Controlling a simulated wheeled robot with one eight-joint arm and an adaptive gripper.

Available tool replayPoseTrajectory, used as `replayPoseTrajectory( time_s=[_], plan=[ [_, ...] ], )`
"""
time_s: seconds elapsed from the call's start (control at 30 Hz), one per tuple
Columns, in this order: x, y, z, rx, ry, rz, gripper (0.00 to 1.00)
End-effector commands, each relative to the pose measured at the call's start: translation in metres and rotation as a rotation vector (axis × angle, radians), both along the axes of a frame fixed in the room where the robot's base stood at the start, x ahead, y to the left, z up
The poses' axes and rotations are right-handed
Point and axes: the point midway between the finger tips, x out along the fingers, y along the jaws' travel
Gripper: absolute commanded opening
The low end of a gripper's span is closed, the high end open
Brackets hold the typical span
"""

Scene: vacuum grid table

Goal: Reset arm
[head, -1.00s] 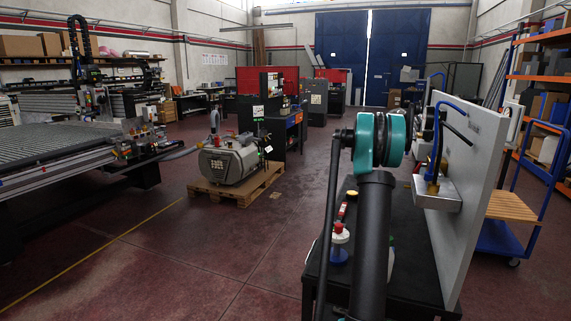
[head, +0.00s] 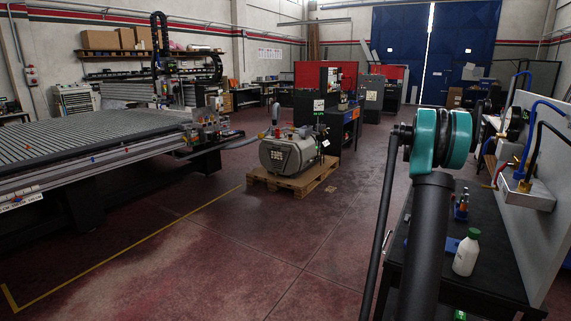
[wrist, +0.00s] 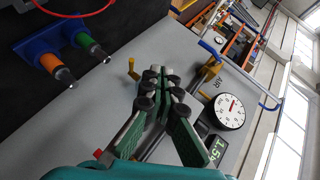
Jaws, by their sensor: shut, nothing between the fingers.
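In the wrist view my gripper (wrist: 158,76) has its green-padded fingers shut together, with nothing between the tips. It faces a grey panel carrying a round dial gauge (wrist: 229,112) and a digital display (wrist: 208,145), both just right of the fingers. I cannot tell how far the fingertips are from the panel. In the head view my arm rises at the right, with its teal joint (head: 440,140) above the black bench. My gripper itself does not show there.
The black bench (head: 478,215) holds a white bottle (head: 467,253). The upright grey panel (head: 535,205) stands close right of my arm, with a metal block and hoses. A compressor (head: 288,152) sits on a pallet. A large grid table (head: 80,135) stands left. Open floor lies between.

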Motion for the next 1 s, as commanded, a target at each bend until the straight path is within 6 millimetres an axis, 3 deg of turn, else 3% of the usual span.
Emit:
replayPoseTrajectory(
  time_s=[0.33,0.57,0.77,1.0],
  plan=[
    [-0.022,0.049,-0.01,0.014,0.15,0.105,0.0],
    [-0.054,0.108,-0.026,0.025,0.325,0.251,0.0],
    [-0.112,0.194,-0.055,0.028,0.564,0.5,0.0],
    [-0.211,0.307,-0.106,-0.014,0.858,0.916,0.0]
  ],
)
